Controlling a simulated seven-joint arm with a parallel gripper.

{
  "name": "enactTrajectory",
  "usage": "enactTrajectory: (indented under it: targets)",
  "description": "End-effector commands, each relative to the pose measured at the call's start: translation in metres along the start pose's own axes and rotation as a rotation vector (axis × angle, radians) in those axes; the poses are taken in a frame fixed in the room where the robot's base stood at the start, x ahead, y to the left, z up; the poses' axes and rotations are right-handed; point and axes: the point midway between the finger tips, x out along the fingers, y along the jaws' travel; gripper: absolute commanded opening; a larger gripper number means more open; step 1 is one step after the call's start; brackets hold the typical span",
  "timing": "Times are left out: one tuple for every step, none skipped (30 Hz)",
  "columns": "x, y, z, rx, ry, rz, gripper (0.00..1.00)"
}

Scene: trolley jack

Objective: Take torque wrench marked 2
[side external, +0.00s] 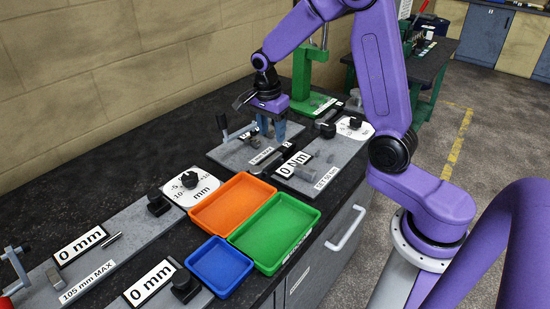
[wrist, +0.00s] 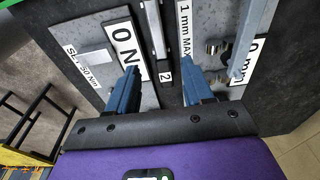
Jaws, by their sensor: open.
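The torque wrench marked 2 (wrist: 154,32) shows in the wrist view as a narrow grey bar. A small white tag with a 2 (wrist: 165,76) is at its near end. My gripper (wrist: 160,74) is open, with one blue finger on each side of the tag and nothing visibly held. In the side view my gripper (side external: 271,135) points down over the far plates, between the 0 Nm plate and the plate behind it. My fingers hide part of that spot, and I cannot make out the wrench there.
The 0 Nm plate (wrist: 88,60) lies left of the wrench in the wrist view, and the 1 mm MAX plate (wrist: 205,62) lies right. Orange (side external: 205,217), green (side external: 245,235) and blue (side external: 198,265) trays stand nearer. A green press (side external: 302,80) stands behind.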

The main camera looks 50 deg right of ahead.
Motion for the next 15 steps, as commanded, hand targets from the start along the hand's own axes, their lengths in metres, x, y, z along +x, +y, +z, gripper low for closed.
enactTrajectory:
  targets:
    - [0.009,0.002,0.000,0.000,0.000,0.006,0.51]
    - [0.014,0.001,0.000,-0.001,0.000,0.005,0.51]
    - [0.019,0.001,0.000,-0.001,0.000,0.004,0.51]
    - [0.022,0.001,0.000,-0.001,0.000,0.003,0.51]
    - [0.024,0.001,0.000,-0.002,0.000,0.003,0.51]
    - [0.027,0.001,0.000,-0.002,0.000,0.002,0.51]
    - [0.029,0.000,0.000,-0.002,0.000,0.001,0.51]
    - [0.030,0.001,0.000,-0.002,0.000,0.001,0.51]
    - [0.031,0.001,0.000,-0.001,0.000,0.001,0.51]
    - [0.033,0.001,0.000,-0.001,0.000,0.002,0.51]
    - [0.035,0.001,0.000,-0.001,0.000,0.002,0.51]
    - [0.039,0.001,0.001,-0.001,0.000,0.003,0.51]
    - [0.043,0.002,0.001,-0.001,0.000,0.004,0.51]
    - [0.047,0.002,0.002,-0.002,0.000,0.004,0.51]
    - [0.053,0.002,0.002,-0.002,0.000,0.006,0.51]
